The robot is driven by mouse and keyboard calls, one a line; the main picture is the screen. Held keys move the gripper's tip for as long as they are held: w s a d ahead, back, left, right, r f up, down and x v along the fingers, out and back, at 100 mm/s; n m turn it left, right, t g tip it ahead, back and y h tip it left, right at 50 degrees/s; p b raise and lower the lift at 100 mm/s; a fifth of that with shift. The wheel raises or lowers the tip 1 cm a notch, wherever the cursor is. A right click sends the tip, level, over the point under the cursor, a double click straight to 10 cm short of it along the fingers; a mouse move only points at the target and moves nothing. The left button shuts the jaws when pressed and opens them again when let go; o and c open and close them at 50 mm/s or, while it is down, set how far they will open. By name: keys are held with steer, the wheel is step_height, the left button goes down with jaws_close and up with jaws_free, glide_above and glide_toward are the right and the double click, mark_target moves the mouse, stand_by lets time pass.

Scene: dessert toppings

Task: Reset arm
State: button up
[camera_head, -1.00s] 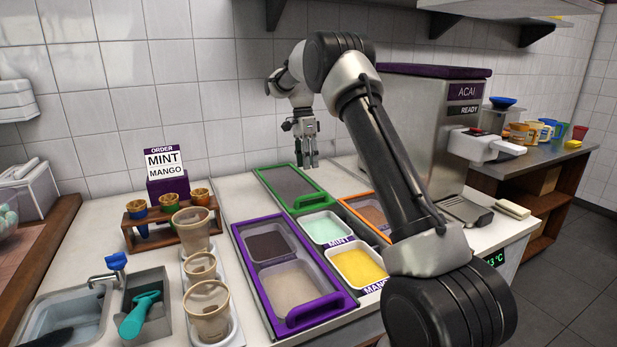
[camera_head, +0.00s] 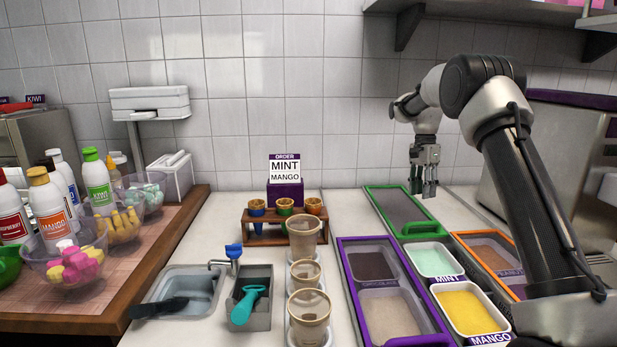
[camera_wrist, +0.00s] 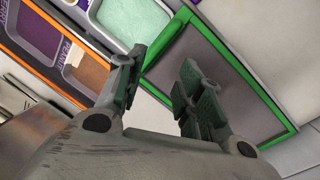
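My gripper (camera_head: 423,184) hangs fingers-down above the counter near the green-framed lid (camera_head: 398,208), in front of the tiled wall. In the wrist view my gripper (camera_wrist: 156,95) shows its two fingers spread apart with nothing between them. The green-framed lid (camera_wrist: 215,62) lies beyond the fingers there. My arm reaches in from the right side of the head view.
Mint (camera_head: 433,260) and mango (camera_head: 468,308) tubs and a purple-framed tray (camera_head: 343,275) stand below my gripper. Cups (camera_head: 309,308), a cone rack (camera_head: 250,235), an order sign (camera_head: 284,167) and a sink (camera_head: 185,288) stand left. Bottles (camera_head: 96,180) and bowls fill the far-left counter.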

steer(key=s+r+n+t, duration=0.2)
steer(key=s+r+n, duration=0.1)
steer(key=s, duration=1.1)
steer(key=s+a+r+n+t, duration=0.1)
steer(key=s+r+n, duration=0.3)
steer(key=s, duration=1.1)
steer(key=s+r+n+t, duration=0.3)
steer(key=s+n, duration=0.3)
steer(key=s, duration=0.9)
steer(key=shift+s+a+r, duration=0.2)
steer(key=shift+a+r, duration=0.1)
steer(key=shift+r, duration=0.1)
